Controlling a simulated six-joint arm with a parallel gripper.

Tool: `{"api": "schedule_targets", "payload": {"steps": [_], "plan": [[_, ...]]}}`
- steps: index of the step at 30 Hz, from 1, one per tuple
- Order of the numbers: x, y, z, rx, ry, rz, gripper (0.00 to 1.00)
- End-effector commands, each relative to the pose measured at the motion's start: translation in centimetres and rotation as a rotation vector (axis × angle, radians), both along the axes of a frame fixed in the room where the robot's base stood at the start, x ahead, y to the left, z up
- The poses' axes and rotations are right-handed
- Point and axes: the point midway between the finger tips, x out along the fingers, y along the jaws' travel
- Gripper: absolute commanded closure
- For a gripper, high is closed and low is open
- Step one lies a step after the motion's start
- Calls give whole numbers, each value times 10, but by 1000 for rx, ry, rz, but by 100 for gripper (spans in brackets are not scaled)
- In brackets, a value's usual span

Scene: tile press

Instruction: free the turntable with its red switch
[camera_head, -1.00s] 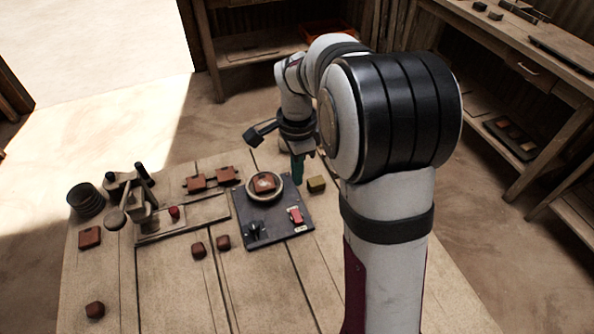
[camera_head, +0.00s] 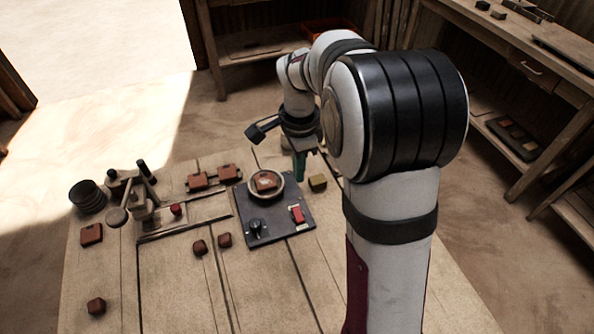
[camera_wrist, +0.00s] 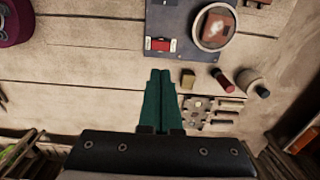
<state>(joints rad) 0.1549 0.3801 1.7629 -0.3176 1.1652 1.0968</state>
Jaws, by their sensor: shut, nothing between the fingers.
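The turntable (camera_head: 252,197) is a pale round ring on a dark panel (camera_head: 277,228), with a reddish-brown tile (camera_head: 266,182) on it. The ring also shows in the wrist view (camera_wrist: 199,38), top right. The red switch (camera_head: 297,214) sits on the panel's right front part; in the wrist view the switch (camera_wrist: 160,45) is near the panel's lower edge. My gripper (camera_head: 299,178) is beside the panel's far right edge, its green fingers pointing down. In the wrist view my gripper (camera_wrist: 160,72) is shut and empty, apart from the switch.
A small yellowish block (camera_head: 318,182) stands right of the panel. A black knob (camera_head: 256,228) is at the panel's front left. A press with a lever (camera_head: 147,172), several brown tiles and clay lumps are to the left. The table's front is clear.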

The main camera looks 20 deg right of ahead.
Motion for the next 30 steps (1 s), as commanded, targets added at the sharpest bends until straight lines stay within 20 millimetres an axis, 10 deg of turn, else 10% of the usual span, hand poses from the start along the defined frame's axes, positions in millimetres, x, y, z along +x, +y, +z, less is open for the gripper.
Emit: {"api": "schedule_targets", "payload": {"steps": [13, 30], "plan": [[-3, 0, 11, 0, -3, 0, 100], [-29, 0, 129, 0, -2, 0, 100]]}}
